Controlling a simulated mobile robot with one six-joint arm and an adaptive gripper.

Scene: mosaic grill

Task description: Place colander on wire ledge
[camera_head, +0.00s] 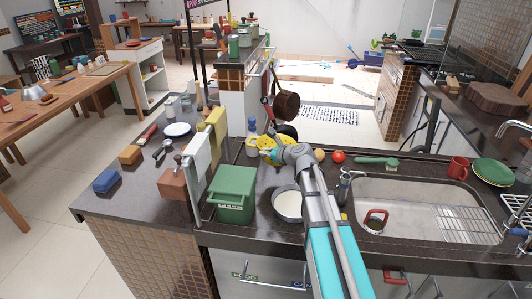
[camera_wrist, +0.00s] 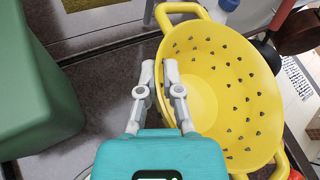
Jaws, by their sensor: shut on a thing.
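The yellow colander (camera_head: 265,142) is at the far side of the dark counter, partly hidden by my gripper (camera_head: 271,154). In the wrist view the colander (camera_wrist: 222,75) is tilted, its hole-dotted inside facing the camera, with a loop handle at each end. My gripper (camera_wrist: 159,72) is shut on its near rim, one finger on each side of the wall. I cannot tell whether the colander touches the counter. A wire rack (camera_head: 465,225) lies in the sink at right, and another wire rack (camera_head: 517,207) stands at the right edge. I cannot tell which is the wire ledge.
A green bin (camera_head: 236,190) stands left of my arm and shows close by in the wrist view (camera_wrist: 35,90). A pan (camera_head: 287,204) sits beside my arm. A spray-type bottle (camera_head: 252,128), a tomato (camera_head: 338,157) and a hanging brown pot (camera_head: 286,104) are near the colander.

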